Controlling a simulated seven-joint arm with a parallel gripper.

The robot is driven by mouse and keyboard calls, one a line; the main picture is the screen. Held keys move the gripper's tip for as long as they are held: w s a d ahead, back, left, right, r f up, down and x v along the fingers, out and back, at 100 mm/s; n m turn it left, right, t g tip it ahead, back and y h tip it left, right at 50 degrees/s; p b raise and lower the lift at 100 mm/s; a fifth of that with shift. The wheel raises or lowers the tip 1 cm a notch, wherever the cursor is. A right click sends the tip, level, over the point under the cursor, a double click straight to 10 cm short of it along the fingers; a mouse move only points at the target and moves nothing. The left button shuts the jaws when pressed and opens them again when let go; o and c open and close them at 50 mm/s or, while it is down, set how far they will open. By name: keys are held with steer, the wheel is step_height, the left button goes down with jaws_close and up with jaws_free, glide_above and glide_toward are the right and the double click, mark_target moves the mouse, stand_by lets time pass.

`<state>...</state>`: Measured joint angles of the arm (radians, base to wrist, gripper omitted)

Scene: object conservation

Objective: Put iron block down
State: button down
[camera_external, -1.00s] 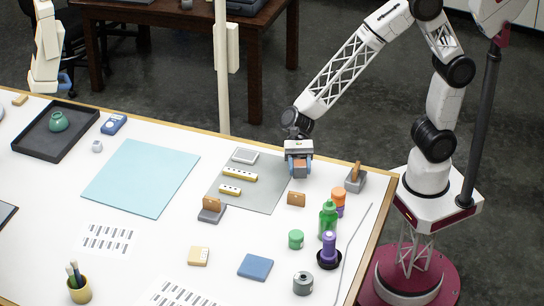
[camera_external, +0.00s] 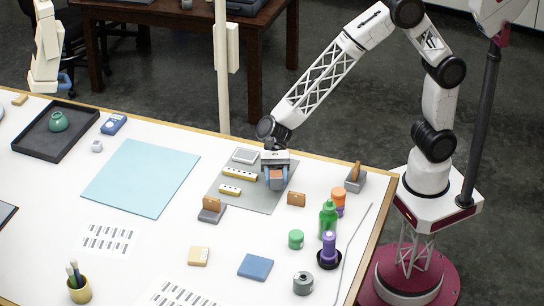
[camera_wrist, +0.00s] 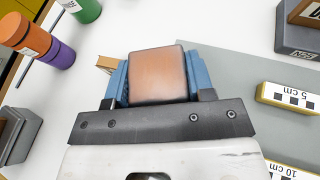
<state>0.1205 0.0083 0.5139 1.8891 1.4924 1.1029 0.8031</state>
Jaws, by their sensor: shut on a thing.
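My gripper (camera_external: 275,178) is shut on a reddish-brown block, the iron block (camera_external: 276,180), with its blue fingers on either side. In the wrist view the block (camera_wrist: 158,74) sits squarely between the blue fingertips. In the external view my gripper and the block are over the right part of the grey mat (camera_external: 258,203). I cannot tell whether the block touches the mat or hangs just above it.
A wooden block (camera_external: 296,199) and a grey holder (camera_external: 355,180) stand to the right. A grey holder with a wooden piece (camera_external: 211,210) stands at front left. Bottles (camera_external: 328,219) stand nearer the front.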

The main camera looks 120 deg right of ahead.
glide_above(258, 203)
steer(key=shift+d+f, duration=0.1)
steer(key=shift+f, duration=0.15)
steer(key=shift+f, duration=0.15)
stand_by(0.4)
steer(key=shift+f, duration=1.6)
steer(key=shift+f, duration=0.2)
steer(key=shift+c, duration=2.4)
jaws_free()
steer(key=shift+r, duration=0.15)
steer(key=v, duration=1.2)
steer(key=shift+w+r, duration=0.1)
